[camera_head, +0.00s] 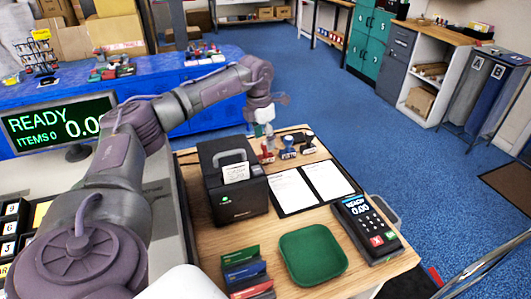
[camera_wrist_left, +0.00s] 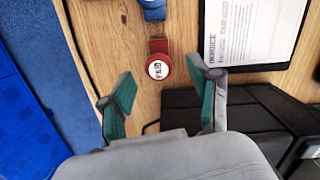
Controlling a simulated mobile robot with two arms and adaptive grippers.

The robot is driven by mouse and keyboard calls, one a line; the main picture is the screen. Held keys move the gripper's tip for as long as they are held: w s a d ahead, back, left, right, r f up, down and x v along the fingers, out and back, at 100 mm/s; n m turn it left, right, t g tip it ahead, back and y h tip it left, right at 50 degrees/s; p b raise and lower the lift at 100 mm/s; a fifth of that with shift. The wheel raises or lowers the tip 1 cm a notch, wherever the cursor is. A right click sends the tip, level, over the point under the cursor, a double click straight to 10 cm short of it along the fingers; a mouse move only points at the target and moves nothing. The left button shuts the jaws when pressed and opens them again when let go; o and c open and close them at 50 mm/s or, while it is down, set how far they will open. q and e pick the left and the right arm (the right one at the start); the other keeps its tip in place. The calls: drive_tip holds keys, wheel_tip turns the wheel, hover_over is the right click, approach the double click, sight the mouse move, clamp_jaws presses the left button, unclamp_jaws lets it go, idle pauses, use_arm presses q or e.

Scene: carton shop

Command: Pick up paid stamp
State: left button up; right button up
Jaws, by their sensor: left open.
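The paid stamp (camera_wrist_left: 158,68) is red with a round white "PAID" label in the left wrist view. It stands on the wooden counter, and in the head view a red stamp (camera_head: 267,152) shows just below my left gripper (camera_head: 264,131). My left gripper is open, pointing down, with its two green-padded fingers on either side of the stamp in the wrist view. I cannot tell how far above it the fingertips are. A blue stamp (camera_head: 288,147) stands to the right, with its edge in the wrist view (camera_wrist_left: 152,10). My right gripper is not in view.
A black receipt printer (camera_head: 232,190) stands close to the stamps. Another dark stamp (camera_head: 307,142) stands beyond the blue one.

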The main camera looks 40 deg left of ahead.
use_arm(q)
drive_tip(key=shift+w+f+p, duration=0.15)
drive_tip(key=shift+f, duration=0.7)
drive_tip(key=shift+w+f+p, duration=0.15)
drive_tip(key=shift+f, duration=0.7)
clamp_jaws()
drive_tip(key=shift+r, duration=0.1)
drive_tip(key=shift+r, duration=0.45)
wheel_tip(320, 180, up, 3)
drive_tip(key=shift+f+b, duration=0.2)
drive_tip(key=shift+b, duration=0.5)
drive_tip(key=w+d+r+b, duration=0.2)
drive_tip(key=w+d+r, duration=0.3)
drive_tip(key=d, duration=0.5)
wheel_tip(320, 180, up, 2)
drive_tip(key=shift+w+d+r, duration=0.15)
drive_tip(key=shift+w+r, duration=0.05)
drive_tip(key=shift+w, duration=0.05)
